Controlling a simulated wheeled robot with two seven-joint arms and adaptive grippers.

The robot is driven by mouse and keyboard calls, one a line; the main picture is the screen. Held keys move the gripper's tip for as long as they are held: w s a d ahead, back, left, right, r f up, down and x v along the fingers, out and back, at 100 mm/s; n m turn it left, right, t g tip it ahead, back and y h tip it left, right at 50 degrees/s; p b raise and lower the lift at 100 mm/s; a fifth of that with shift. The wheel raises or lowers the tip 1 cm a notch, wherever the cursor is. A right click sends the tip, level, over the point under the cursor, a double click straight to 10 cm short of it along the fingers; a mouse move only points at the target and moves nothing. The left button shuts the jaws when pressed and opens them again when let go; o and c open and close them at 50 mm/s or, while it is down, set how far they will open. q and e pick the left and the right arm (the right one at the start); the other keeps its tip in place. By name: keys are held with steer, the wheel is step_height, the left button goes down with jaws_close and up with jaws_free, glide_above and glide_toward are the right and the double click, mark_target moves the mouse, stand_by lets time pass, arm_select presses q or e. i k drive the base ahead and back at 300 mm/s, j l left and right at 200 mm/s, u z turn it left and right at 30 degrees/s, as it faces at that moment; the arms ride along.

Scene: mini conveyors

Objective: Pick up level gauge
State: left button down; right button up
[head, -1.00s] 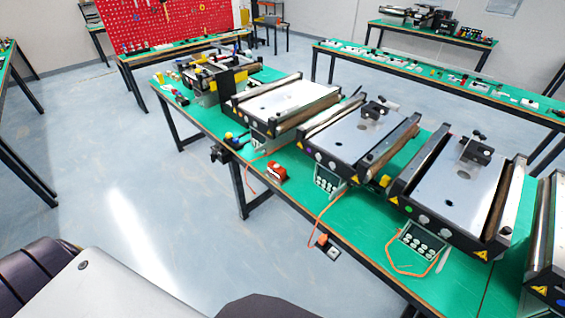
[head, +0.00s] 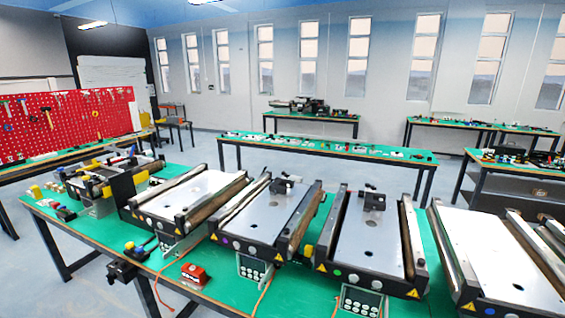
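I cannot pick out a level gauge for certain at this size. A small red block-like object (head: 195,275) lies on the green tabletop in front of the conveyors. Small yellow and dark items, too small to identify, lie at the table's left end. Neither of my grippers shows in the head view.
Several mini conveyors (head: 366,245) fill the long green table (head: 110,237). Keypads (head: 360,301) and orange cables sit along its front edge. A red tool board (head: 65,122) stands at the back left. Another green table (head: 325,148) stands behind, with floor between.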

mark_target(198, 275)
steer(key=j+u, duration=0.25)
steer(key=j, duration=1.1)
steer(key=i, duration=0.05)
